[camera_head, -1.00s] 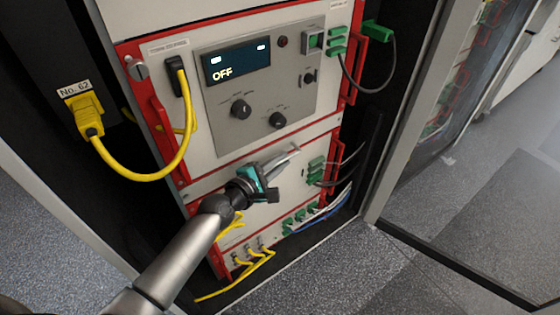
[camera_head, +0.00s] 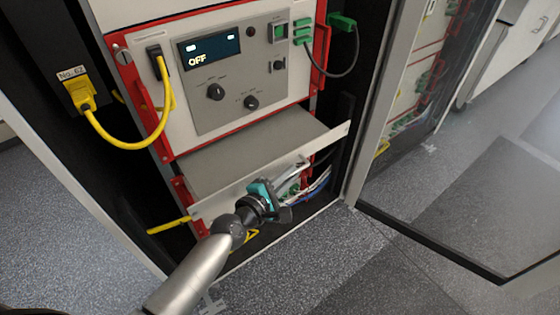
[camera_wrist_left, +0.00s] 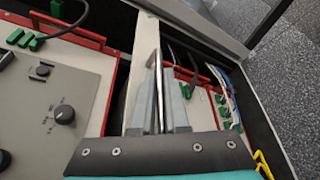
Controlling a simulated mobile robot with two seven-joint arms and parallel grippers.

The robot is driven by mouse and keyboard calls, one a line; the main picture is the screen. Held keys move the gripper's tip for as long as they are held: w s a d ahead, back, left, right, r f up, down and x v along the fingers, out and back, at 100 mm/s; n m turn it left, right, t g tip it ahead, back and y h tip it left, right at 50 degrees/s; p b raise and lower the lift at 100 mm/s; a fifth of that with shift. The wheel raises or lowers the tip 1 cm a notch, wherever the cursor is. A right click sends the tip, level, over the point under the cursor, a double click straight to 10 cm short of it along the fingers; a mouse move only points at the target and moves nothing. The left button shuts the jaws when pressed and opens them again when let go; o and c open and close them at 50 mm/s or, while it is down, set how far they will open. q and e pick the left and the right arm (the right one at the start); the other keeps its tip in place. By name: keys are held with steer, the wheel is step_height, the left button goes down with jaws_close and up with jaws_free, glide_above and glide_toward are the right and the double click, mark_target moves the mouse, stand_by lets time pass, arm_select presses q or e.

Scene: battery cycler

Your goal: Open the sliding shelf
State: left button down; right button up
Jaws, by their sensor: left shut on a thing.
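The sliding shelf (camera_head: 255,145) is pulled partway out of the rack below the upper instrument. Its flat grey top shows, with a pale front strip (camera_head: 228,190). My left gripper (camera_head: 294,172) comes from below in front of the strip and is shut on the shelf's handle. In the left wrist view the two fingers (camera_wrist_left: 161,95) close on the upright-looking metal handle bar (camera_wrist_left: 156,65), against the shelf's pale front (camera_wrist_left: 142,40). The fingers and wrist hide part of the strip. My right gripper is not in view.
The upper instrument (camera_head: 215,85) reads OFF and has red side handles. A yellow cable (camera_head: 130,145) loops at its left; a dark cable (camera_head: 345,70) hangs at its right. Below the shelf are another red-edged unit and wires (camera_head: 315,187). A glass door frame (camera_head: 365,110) stands at the right.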

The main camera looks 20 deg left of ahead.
arm_select(q)
steer(key=s+d+p, duration=0.2)
steer(key=s+d, duration=0.7)
steer(key=d, duration=0.2)
steer(key=shift+d+p, duration=0.4)
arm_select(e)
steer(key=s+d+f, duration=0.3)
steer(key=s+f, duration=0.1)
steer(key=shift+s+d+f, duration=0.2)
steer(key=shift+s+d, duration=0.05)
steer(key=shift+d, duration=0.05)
arm_select(q)
steer(key=shift+s, duration=0.1)
steer(key=c, duration=0.9)
jaws_free()
steer(key=shift+s, duration=0.1)
steer(key=p+v, duration=0.2)
steer(key=v, duration=1.3)
steer(key=shift+a+r, duration=0.1)
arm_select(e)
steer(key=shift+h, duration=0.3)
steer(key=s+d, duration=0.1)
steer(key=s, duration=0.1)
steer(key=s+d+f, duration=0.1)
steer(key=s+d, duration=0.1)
